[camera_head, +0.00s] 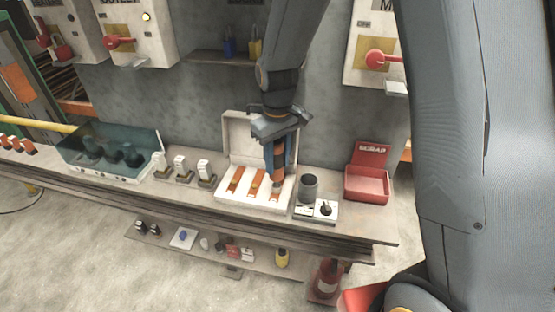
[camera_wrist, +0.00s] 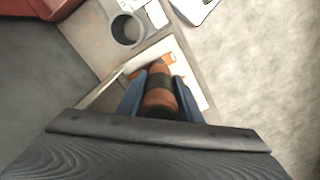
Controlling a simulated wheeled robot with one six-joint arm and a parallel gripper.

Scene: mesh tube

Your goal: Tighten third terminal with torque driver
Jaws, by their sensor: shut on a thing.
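My gripper (camera_head: 279,150) is shut on the torque driver (camera_head: 279,160), an orange and black tool held upright over the right part of an open white box. In the wrist view the driver (camera_wrist: 160,94) stands between the blue fingers of my gripper (camera_wrist: 158,88). The white box (camera_head: 230,201) has its lid raised at the back and holds three orange terminal strips. The right strip, the third terminal (camera_head: 276,188), lies under the driver's lower end. I cannot tell whether the tip touches it.
A grey cup (camera_head: 309,188) and a white plate with a black knob (camera_head: 326,209) stand right of the box. A red scrap bin (camera_head: 367,184) is farther right. Small white-topped devices (camera_head: 181,168) and a clear teal case (camera_head: 108,150) stand left. A grey wall rises behind the bench.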

